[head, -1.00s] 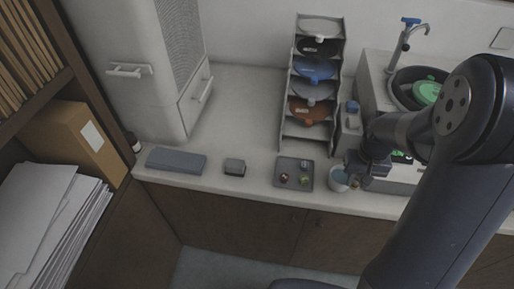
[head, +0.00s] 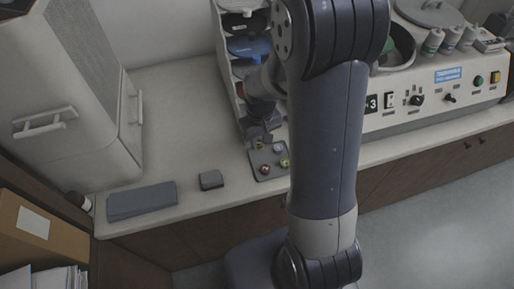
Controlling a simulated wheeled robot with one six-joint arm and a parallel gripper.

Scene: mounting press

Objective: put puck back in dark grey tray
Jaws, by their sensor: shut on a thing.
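The dark grey tray (head: 262,177) lies on the light counter near its front edge, left of my arm. Small round pucks lie in it: a reddish one (head: 264,169), a yellow-green one (head: 284,163) and a purplish one (head: 278,147). My gripper (head: 259,143) is over the tray's back left part, pointing down and shut on a puck. The held puck is too small and too covered by the jaws to make out. I cannot tell how high it is above the tray floor.
A small grey block (head: 211,180) and a flat blue-grey slab (head: 142,201) lie left of the tray. A rack of coloured discs (head: 249,47) stands close behind the gripper. The press machine (head: 440,97) is on the right. Clear counter lies behind the block.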

